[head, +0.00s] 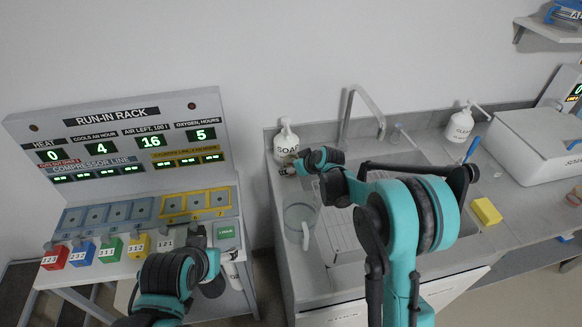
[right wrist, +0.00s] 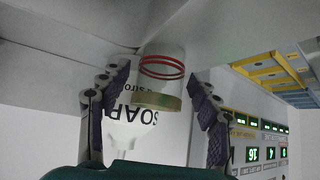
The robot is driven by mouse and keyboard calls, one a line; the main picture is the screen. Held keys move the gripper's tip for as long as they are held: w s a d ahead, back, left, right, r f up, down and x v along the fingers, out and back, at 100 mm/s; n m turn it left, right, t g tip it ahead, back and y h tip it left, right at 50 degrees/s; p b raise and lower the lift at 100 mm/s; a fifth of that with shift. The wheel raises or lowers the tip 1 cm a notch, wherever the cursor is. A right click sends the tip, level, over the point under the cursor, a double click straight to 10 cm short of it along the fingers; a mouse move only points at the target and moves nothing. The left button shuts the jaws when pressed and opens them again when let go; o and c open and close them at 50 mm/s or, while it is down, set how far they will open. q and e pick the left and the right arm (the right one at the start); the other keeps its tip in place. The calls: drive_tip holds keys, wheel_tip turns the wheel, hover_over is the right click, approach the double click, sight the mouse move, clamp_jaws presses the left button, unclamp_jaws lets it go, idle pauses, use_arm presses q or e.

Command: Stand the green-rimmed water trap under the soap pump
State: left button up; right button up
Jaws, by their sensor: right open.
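The soap pump (head: 286,138), a white bottle marked SOAP, stands at the left back corner of the sink counter. It shows upside down in the right wrist view (right wrist: 125,125). A clear water trap (right wrist: 163,75) with red rings and an olive-green rim stands in front of the pump in that view, rim toward the pump head's end. My right gripper (right wrist: 155,110) is open, with one finger on each side of the trap. In the head view my right gripper (head: 290,168) is beside the pump, mostly hiding the trap. My left gripper (head: 207,262) is by the rack's front; its jaws are unclear.
A clear jug (head: 299,214) stands on the counter, left of the sink. A tap (head: 362,105) rises behind it. A second pump bottle (head: 460,124) and a yellow sponge (head: 486,211) are to the right. The run-in rack (head: 125,160) with coloured tagged blocks is at left.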

drive_tip(key=s+d+r+m+h+p, duration=0.1)
drive_tip(key=s+d+r+m, duration=0.1)
drive_tip(key=s+d+r, duration=0.6)
drive_tip(key=s+d+r+m+h+p, duration=0.1)
drive_tip(key=s+d+r, duration=0.1)
drive_tip(key=s+r, duration=0.75)
drive_tip(key=s+d+f+m+h, duration=0.1)
drive_tip(key=s+d+f+m, duration=0.1)
drive_tip(key=s, duration=0.8)
drive_tip(key=s+d+f+m+h, duration=0.1)
drive_tip(key=s+d, duration=0.4)
drive_tip(key=s, duration=0.5)
drive_tip(key=shift+f+m+h, duration=0.4)
drive_tip(key=shift+f+h, duration=0.1)
drive_tip(key=shift+f, duration=0.45)
drive_tip(key=shift+s, duration=0.1)
drive_tip(key=shift+f, duration=0.45)
